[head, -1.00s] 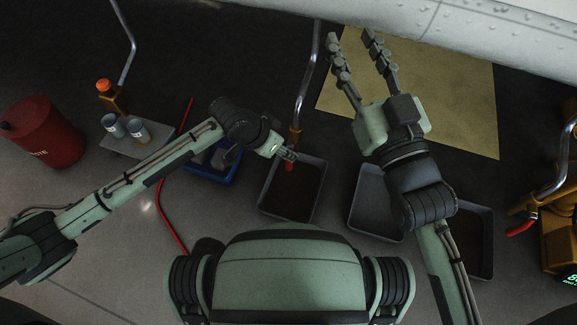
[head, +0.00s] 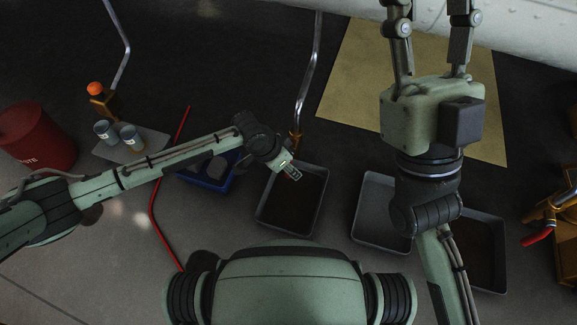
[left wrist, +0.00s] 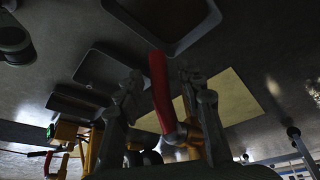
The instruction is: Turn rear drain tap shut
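A brass drain tap (head: 295,138) sits at the lower end of a bent metal pipe (head: 307,75) in the middle of the head view. Its red lever (left wrist: 159,90) shows in the left wrist view, standing between the fingers of my left gripper (left wrist: 165,85); the brass body (left wrist: 185,140) is just behind it. The fingers are apart, with no clear contact on the lever. In the head view my left gripper (head: 290,172) is just below the tap and hides the lever. My right gripper (head: 432,25) is raised, open and empty, its fingertips cut off by the top edge.
A dark tray (head: 262,215) lies under the tap, with another tray (head: 367,205) to its right. A second tap with a red lever (head: 537,237) is at far right.

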